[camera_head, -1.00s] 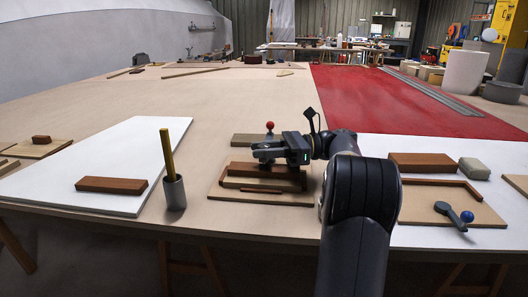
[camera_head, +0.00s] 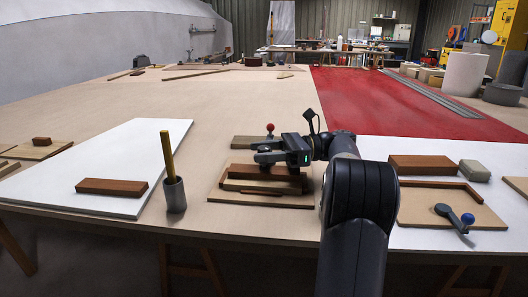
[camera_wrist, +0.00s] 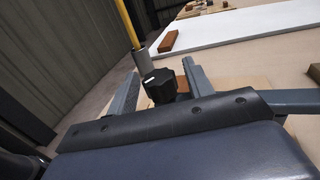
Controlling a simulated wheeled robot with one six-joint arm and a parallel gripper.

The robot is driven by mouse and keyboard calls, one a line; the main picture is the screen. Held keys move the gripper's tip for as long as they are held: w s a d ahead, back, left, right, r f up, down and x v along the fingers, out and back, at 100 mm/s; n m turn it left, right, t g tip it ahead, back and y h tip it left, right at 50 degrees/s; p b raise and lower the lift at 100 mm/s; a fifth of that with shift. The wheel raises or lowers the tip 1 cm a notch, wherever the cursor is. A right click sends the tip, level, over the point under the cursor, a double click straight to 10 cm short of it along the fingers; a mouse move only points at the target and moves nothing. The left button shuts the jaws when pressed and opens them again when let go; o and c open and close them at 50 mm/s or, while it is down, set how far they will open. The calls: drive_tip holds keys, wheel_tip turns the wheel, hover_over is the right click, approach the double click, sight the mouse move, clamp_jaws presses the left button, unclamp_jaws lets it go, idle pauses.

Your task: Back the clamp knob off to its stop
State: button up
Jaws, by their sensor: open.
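The black lobed clamp knob (camera_wrist: 160,86) with a small white mark shows in the wrist view, between the two fingers of my gripper (camera_wrist: 160,80). A gap shows beside it, and neither finger clearly touches it. In the head view my gripper (camera_head: 262,152) is open over a clamp stack of wooden bars (camera_head: 262,172) on a base board (camera_head: 226,197). The knob cannot be made out there, close under the fingers. A red ball-topped handle (camera_head: 270,128) stands just behind the gripper.
A grey cup (camera_head: 175,195) with a yellow stick stands to the left, by a brown block (camera_head: 112,186) on a white board (camera_head: 125,150). To the right are a brown block (camera_head: 424,168), a grey block (camera_head: 474,171) and a blue-balled lever (camera_head: 467,219).

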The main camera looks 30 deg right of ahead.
drive_tip(key=shift+d, duration=0.1)
drive_tip(key=shift+s+d+r+p, duration=0.1)
drive_tip(key=shift+d+r+p, duration=0.25)
drive_tip(key=shift+p, duration=0.7)
drive_tip(key=p+v, duration=0.2)
drive_tip(key=p, duration=0.1)
drive_tip(key=d+p, duration=0.1)
drive_tip(key=p, duration=0.4)
drive_tip(key=shift+d+f, duration=0.1)
drive_tip(key=shift+d+p, duration=0.1)
drive_tip(key=shift+p, duration=0.5)
drive_tip(key=d+p, duration=0.1)
drive_tip(key=p, duration=0.6)
drive_tip(key=shift+s, duration=0.35)
drive_tip(key=p+v, duration=0.4)
drive_tip(key=p, duration=0.9)
drive_tip(key=shift+d, duration=0.3)
drive_tip(key=shift+s+d+p, duration=0.15)
drive_tip(key=shift+d+p, duration=0.05)
drive_tip(key=shift+p, duration=0.75)
drive_tip(key=shift+s+d+f+p, duration=0.15)
drive_tip(key=shift+f+p, duration=0.15)
drive_tip(key=shift+p, duration=0.2)
